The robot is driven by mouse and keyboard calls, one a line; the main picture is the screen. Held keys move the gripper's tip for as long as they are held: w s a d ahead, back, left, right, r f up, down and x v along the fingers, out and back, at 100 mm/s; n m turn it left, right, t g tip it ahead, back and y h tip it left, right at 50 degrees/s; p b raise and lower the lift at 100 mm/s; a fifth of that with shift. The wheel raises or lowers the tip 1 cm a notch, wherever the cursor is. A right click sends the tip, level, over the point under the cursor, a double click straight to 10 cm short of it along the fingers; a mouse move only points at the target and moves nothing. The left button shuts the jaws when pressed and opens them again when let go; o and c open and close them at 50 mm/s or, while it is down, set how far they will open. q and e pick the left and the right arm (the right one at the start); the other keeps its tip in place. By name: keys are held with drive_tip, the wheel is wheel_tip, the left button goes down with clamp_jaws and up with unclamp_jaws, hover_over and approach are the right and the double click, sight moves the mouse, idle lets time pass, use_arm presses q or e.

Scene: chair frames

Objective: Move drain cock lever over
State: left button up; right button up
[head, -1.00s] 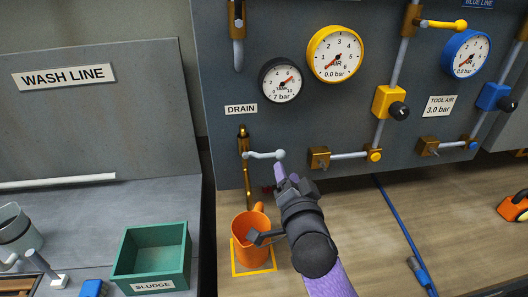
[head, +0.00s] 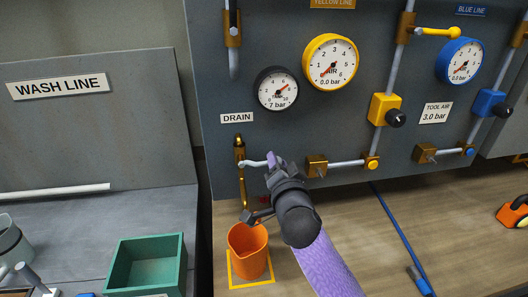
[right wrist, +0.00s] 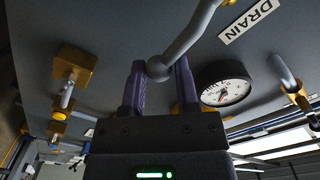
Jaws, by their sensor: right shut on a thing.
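The drain cock lever (head: 255,164) is a light grey bar with a ball end. It sticks out to the right from the brass drain cock (head: 240,150) under the DRAIN label (head: 237,118). My right gripper (head: 272,160) is at the lever's ball end. In the right wrist view the lever (right wrist: 183,40) runs down to its ball, which sits between the two purple fingers of my right gripper (right wrist: 160,75), shut on it. In the head view the gripper hides the ball. My left gripper is not in view.
An orange jug (head: 248,250) stands in a yellow square (head: 252,284) below the drain pipe. A green sludge box (head: 146,262) is at lower left. Gauges and yellow and blue valves cover the panel (head: 220,80). A blue hose (head: 400,240) lies on the bench at right.

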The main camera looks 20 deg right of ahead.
drive_tip(key=shift+a+r+p, duration=0.1)
drive_tip(key=shift+r+p, duration=0.35)
drive_tip(key=shift+r, duration=0.35)
drive_tip(key=shift+c, duration=0.2)
drive_tip(key=shift+w+a+r+p, duration=0.1)
drive_tip(key=shift+a+r+p, duration=0.3)
drive_tip(key=shift+r+p, duration=0.35)
drive_tip(key=shift+a+r, duration=0.1)
drive_tip(key=shift+r, duration=0.2)
